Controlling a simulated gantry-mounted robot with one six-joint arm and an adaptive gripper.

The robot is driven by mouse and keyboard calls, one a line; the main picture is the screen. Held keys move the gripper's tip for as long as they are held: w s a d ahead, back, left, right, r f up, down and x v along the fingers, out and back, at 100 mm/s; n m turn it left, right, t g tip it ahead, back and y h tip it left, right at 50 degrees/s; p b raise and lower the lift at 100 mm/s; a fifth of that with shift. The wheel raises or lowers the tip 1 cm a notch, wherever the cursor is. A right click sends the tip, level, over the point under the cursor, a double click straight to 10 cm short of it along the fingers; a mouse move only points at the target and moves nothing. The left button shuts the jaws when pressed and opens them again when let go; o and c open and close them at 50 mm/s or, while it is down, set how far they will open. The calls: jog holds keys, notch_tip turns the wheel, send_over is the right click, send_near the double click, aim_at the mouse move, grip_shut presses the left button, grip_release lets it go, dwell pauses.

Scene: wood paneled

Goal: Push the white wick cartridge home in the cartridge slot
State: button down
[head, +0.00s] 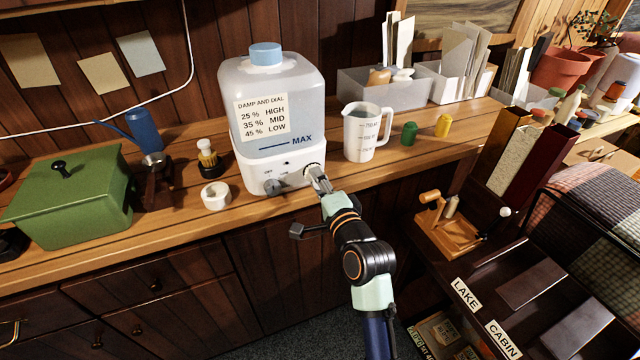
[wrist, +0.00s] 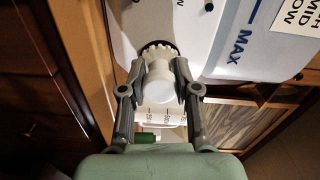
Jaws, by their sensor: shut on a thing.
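The white wick cartridge (wrist: 161,84) shows in the wrist view between the two fingers of my gripper (wrist: 161,78), which is shut on it. Its far end meets a round, dark-rimmed cartridge slot (wrist: 157,47) with a ribbed pale ring. How deep the cartridge sits in the slot I cannot tell. In the head view my gripper (head: 319,181) is at the right front of the white humidifier base (head: 248,172), against the slot (head: 311,169). The cartridge is mostly hidden there by the fingers.
A translucent tank (head: 277,95) with a blue cap stands on the base. A dial (head: 272,187) is left of the slot. A measuring jug (head: 365,135) stands close on the right. The wooden counter edge runs below.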

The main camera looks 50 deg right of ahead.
jog(key=shift+w+d, duration=0.25)
jog(key=shift+w, duration=0.35)
jog(key=c, duration=0.8)
grip_release()
jog(key=shift+o, duration=0.2)
jog(key=v, duration=1.2)
jog(key=shift+w, duration=0.1)
